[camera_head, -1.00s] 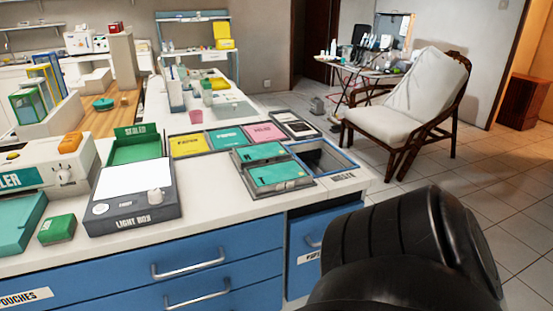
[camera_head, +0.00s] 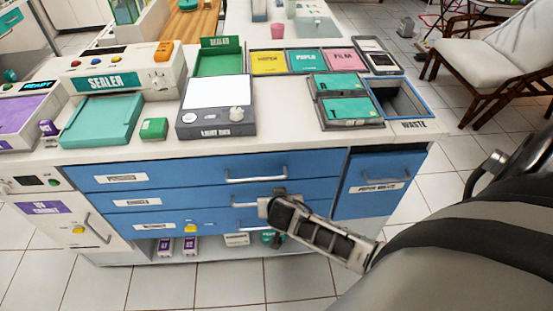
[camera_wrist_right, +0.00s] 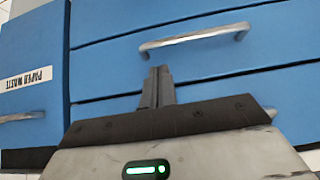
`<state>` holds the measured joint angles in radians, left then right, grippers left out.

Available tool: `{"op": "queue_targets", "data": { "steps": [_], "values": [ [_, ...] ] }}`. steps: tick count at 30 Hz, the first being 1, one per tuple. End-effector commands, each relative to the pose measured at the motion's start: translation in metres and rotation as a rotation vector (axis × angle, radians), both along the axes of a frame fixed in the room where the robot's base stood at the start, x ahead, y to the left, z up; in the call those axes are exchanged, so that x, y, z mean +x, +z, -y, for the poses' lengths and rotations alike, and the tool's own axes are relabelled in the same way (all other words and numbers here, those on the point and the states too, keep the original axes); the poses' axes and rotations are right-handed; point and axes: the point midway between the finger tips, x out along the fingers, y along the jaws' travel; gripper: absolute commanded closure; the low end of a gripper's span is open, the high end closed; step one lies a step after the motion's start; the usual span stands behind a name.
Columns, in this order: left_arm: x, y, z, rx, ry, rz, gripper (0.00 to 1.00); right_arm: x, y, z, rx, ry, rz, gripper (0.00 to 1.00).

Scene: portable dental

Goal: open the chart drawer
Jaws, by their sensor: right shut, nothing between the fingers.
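The blue drawer front stack (camera_head: 160,195) is in the middle of the head view, with several shut drawers and silver bar handles. The small labels at their left are too blurred to tell which is the chart drawer. My right gripper (camera_head: 272,203) is in front of the middle and lower drawers and hides part of their handles. In the right wrist view, its fingers (camera_wrist_right: 157,75) are shut and empty, just short of a silver handle (camera_wrist_right: 195,38) and not around it. That view is upside down. My left gripper is not in view.
A paper waste door (camera_head: 377,185) with its own handle is right of the drawers. The counter above holds a light box (camera_head: 217,120), a sealer (camera_head: 125,75) and trays. An open shelf (camera_head: 205,243) with small boxes lies below. The tiled floor in front is clear.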

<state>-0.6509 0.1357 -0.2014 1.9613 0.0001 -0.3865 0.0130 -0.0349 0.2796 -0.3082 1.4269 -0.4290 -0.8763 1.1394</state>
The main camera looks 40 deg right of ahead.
Motion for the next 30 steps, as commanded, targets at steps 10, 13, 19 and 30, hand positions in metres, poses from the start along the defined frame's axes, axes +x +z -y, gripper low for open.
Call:
{"op": "queue_targets", "data": {
  "steps": [10,13,19,30],
  "values": [
    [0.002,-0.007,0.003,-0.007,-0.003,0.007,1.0,0.032,-0.041,0.018,0.001,0.001,0.001,1.0],
    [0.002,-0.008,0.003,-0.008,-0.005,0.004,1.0,0.035,-0.044,0.02,0.002,0.003,0.001,1.0],
    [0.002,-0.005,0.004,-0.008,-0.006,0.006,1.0,0.036,-0.046,0.021,0.002,0.003,0.001,1.0],
    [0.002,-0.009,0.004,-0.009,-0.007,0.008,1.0,0.042,-0.047,0.01,0.005,0.015,0.002,1.0]
  ]
}}
